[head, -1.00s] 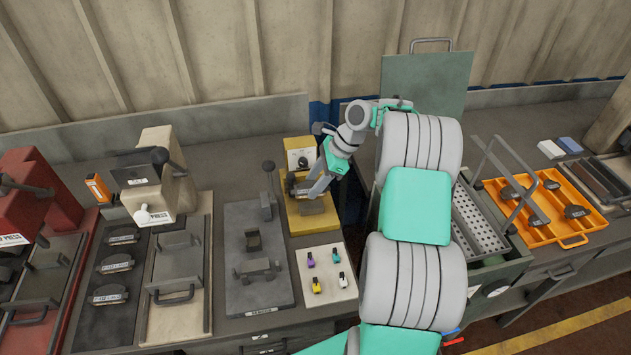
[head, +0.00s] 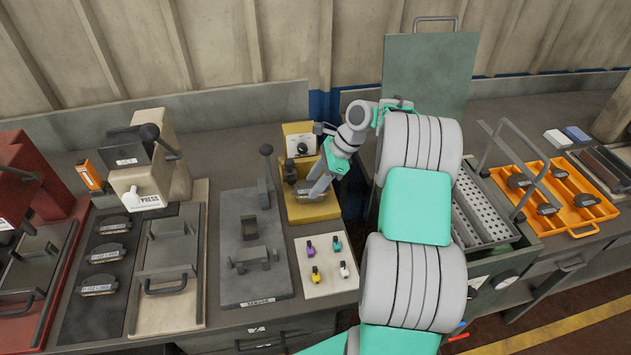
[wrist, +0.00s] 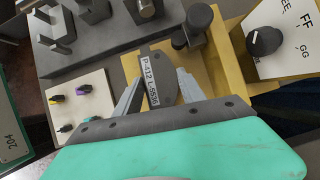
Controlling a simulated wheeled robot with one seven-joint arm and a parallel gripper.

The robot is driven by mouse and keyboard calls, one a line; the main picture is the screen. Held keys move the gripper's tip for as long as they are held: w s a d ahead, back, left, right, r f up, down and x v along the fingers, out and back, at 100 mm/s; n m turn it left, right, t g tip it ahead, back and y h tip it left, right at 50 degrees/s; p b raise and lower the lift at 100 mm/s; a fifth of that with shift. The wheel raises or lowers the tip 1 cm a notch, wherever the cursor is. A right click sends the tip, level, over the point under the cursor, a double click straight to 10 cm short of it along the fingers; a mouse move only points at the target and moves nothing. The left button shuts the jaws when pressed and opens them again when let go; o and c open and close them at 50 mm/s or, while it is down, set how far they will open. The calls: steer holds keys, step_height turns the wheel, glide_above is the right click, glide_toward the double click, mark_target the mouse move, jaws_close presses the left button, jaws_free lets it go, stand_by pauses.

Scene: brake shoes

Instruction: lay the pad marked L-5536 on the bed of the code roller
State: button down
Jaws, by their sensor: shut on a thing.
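The pad marked P-412 L-5536 (wrist: 157,84) is between the fingers of my gripper (wrist: 160,92), with its label facing the wrist camera. In the head view my gripper (head: 316,192) is shut on the pad at the yellow code roller (head: 322,212). The roller has a dark wheel and knob beside the pad and a lettered dial block (wrist: 266,42) behind.
A white mat (head: 326,262) with several small coloured pieces lies in front of the roller. A grey fixture (head: 240,275) stands left of it, then a press (head: 150,180) and a tray with several pads (head: 103,253). An orange tray (head: 580,222) is at right.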

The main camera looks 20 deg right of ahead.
steer(key=shift+f, duration=0.25)
steer(key=c, duration=0.6)
jaws_free()
steer(key=shift+f, duration=0.1)
steer(key=p+v, duration=0.1)
steer(key=v, duration=0.6)
steer(key=shift+d+r, duration=0.15)
steer(key=shift+r, duration=0.25)
steer(key=shift+s, duration=0.1)
